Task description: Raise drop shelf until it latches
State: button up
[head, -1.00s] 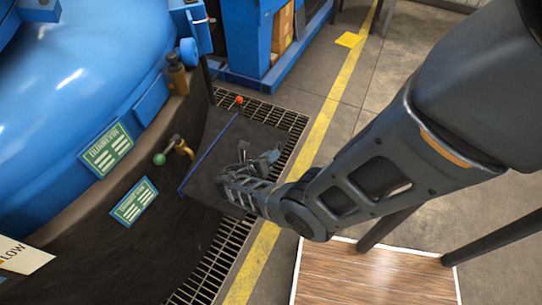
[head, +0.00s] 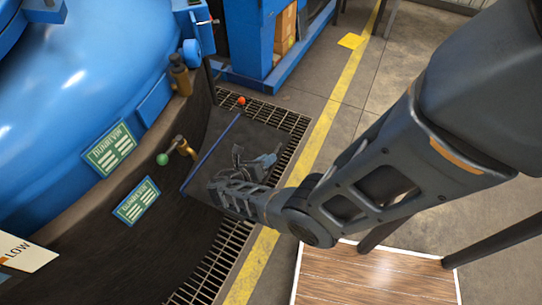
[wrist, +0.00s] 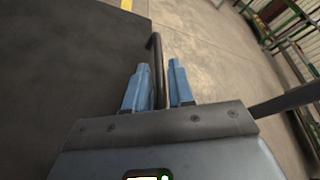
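The drop shelf (head: 222,150) is a dark flat panel with a blue edge strip, beside the curved furnace wall in the head view. In the wrist view the shelf (wrist: 70,60) fills the left side as a dark surface. A thin dark handle bar (wrist: 154,50) with a bent end runs along its right side. My gripper (head: 266,158) is at the shelf's right side. In the wrist view its two blue fingers (wrist: 160,85) stand apart, with the bar between them. A narrow gap shows between the bar and the right finger. The latch cannot be made out.
The blue furnace (head: 80,80) stands at left, with a green-knobbed lever (head: 163,159) on its side. A red knob (head: 241,100) is by the shelf's far corner. A floor grating (head: 285,118) lies below. A wooden platform (head: 375,275) is at lower right. Open floor lies beyond the yellow line.

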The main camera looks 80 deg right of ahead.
jog(key=shift+v, duration=2.35)
